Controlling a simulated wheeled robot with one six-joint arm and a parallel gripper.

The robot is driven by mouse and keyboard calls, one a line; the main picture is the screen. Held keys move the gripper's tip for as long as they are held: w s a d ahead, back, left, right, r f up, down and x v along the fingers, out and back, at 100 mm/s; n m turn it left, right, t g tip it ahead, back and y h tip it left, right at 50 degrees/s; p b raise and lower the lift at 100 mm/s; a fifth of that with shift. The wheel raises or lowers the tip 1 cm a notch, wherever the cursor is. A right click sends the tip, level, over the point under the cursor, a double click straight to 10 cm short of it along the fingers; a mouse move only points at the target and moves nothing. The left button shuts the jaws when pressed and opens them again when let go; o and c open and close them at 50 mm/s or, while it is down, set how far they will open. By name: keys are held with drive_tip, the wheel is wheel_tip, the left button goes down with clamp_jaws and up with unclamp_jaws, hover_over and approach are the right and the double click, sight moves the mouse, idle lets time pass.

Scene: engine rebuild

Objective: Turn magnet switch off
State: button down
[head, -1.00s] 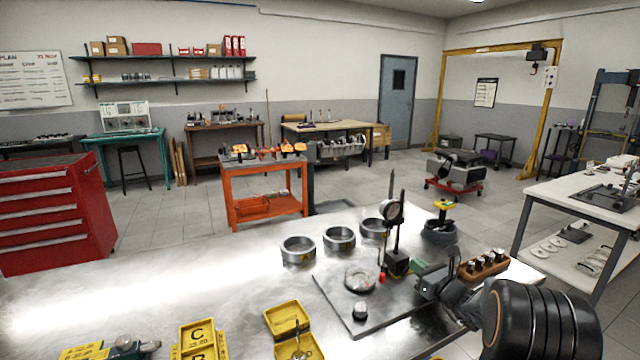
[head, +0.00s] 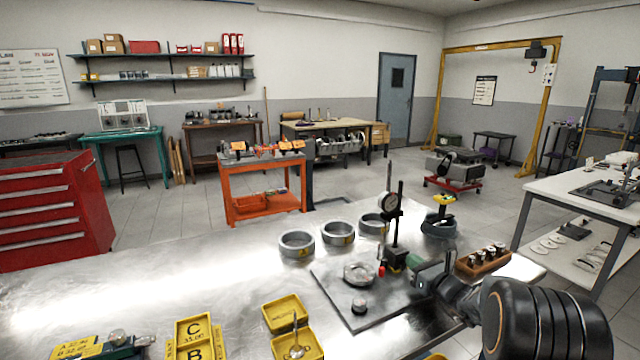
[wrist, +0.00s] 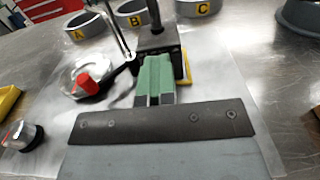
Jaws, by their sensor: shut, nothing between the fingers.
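The dial indicator stand (head: 397,225) is upright on a grey plate (head: 335,300), with its round dial near the top. Its dark magnetic base (head: 396,259) also shows in the wrist view (wrist: 157,37), just beyond my fingers. A red knob (head: 381,270) is at the base's left; it is larger in the wrist view (wrist: 88,84). I cannot tell the switch's position. My gripper (head: 412,262) is close to the base's right side. Its green fingers (wrist: 156,62) are shut and empty, their tips at or nearly touching the base; contact is unclear.
Three metal rings, lettered A (wrist: 80,25), B (wrist: 131,12) and C (wrist: 196,7), stand behind the plate. A wooden block of cylindrical parts (head: 483,260) is right of my gripper. Yellow trays (head: 284,314) are at the front.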

drive_tip(key=shift+a+f+b, duration=0.2)
drive_tip(key=shift+a+b, duration=0.15)
drive_tip(key=shift+a, duration=0.4)
drive_tip(key=shift+s+a, duration=0.1)
drive_tip(key=shift+b, duration=0.3)
drive_tip(key=shift+s+a+f, duration=0.1)
drive_tip(key=shift+a, duration=0.05)
drive_tip(key=shift+a+r, duration=0.15)
drive_tip(key=shift+r, duration=0.3)
drive_tip(key=shift+s+f+y, duration=0.1)
drive_tip(key=shift+s+y, duration=0.2)
drive_tip(key=shift+s, duration=0.1)
drive_tip(key=shift+d+b+v, duration=0.2)
drive_tip(key=shift+b+v, duration=0.25)
drive_tip(key=shift+v, duration=2.1)
drive_tip(key=shift+w+r, duration=0.15)
drive_tip(key=shift+r, duration=0.05)
